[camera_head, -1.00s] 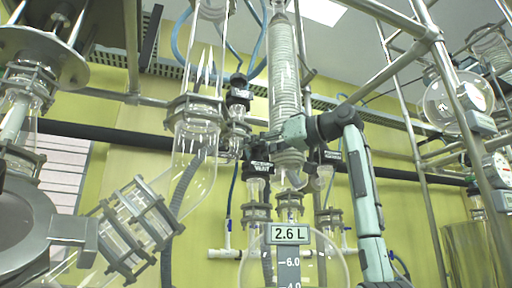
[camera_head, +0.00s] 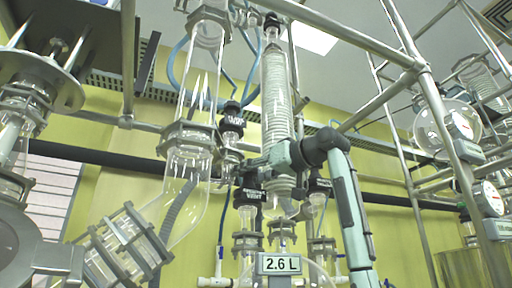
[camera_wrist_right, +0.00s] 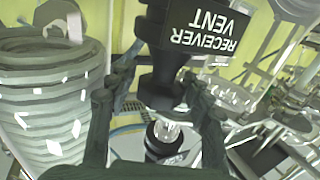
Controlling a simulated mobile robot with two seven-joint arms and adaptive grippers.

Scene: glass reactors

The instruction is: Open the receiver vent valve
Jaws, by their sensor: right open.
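The receiver vent valve (camera_head: 250,196) has a black cap and a label, and sits on a glass neck left of the coiled condenser. In the right wrist view its black knob with the RECEIVER VENT label (camera_wrist_right: 207,32) appears upside down. My right gripper (camera_wrist_right: 160,112) is open, with one dark finger on each side of the lower part of the knob. I cannot tell whether the fingers touch it. In the head view my right gripper (camera_head: 262,163) is just above the valve, partly in front of the condenser. My left gripper is not in view.
The coiled glass condenser (camera_head: 276,95) stands close beside the valve. Another black-capped valve (camera_head: 232,120) is up and left, and one (camera_head: 319,186) is to the right. A 2.6 L display (camera_head: 280,263) is below. Metal frame bars (camera_head: 345,38) cross above my arm.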

